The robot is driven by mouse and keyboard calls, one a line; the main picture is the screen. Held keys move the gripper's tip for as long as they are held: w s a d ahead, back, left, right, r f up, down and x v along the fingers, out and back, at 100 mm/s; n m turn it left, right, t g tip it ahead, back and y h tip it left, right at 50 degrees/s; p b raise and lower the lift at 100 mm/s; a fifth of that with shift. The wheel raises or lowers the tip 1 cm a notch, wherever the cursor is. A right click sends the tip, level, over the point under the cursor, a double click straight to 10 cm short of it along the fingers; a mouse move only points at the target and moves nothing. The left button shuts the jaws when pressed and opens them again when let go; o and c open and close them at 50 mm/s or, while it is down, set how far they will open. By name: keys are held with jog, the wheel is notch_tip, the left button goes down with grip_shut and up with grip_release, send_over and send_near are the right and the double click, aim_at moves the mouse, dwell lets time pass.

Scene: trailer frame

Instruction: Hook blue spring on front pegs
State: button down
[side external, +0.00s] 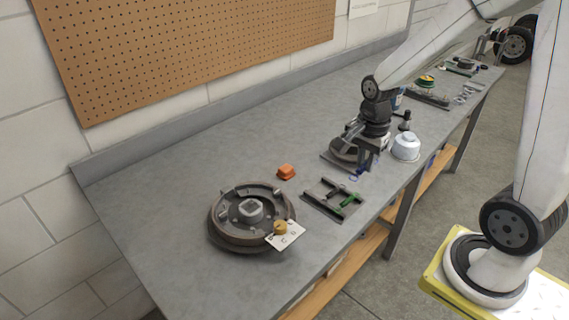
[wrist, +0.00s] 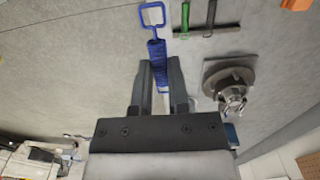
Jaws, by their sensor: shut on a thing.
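The blue spring (wrist: 157,55) has a coiled middle and a square loop at its far end. My gripper (wrist: 165,65) is shut on its coil; the near end is partly hidden between the fingers. In the side view the spring (side external: 357,174) shows small below my gripper (side external: 365,162), above the bench near its front edge. The round brake assembly (side external: 230,239) lies on the bench at the left, well apart from my gripper. Small upright pegs and parts stand on it, too small to tell apart.
A dark rack (side external: 320,201) with a green spring (side external: 350,199) lies between the brake assembly and my gripper. An orange block (side external: 286,172) sits behind it. The bench's far left is clear.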

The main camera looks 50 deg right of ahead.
jog(key=w+a+f, duration=0.3)
jog(key=w+a, duration=0.3)
jog(key=a, duration=0.3)
jog(key=w+a+f, duration=0.3)
jog(key=w+a, duration=0.4)
jog(key=a, duration=0.2)
jog(key=shift+w+a+f, duration=0.15)
jog(key=shift+a+f, duration=0.15)
jog(key=shift+f, duration=0.1)
jog(key=shift+f, duration=0.15)
jog(key=shift+f, duration=2.35)
jog(key=shift+f, duration=0.9)
dwell(1.3)
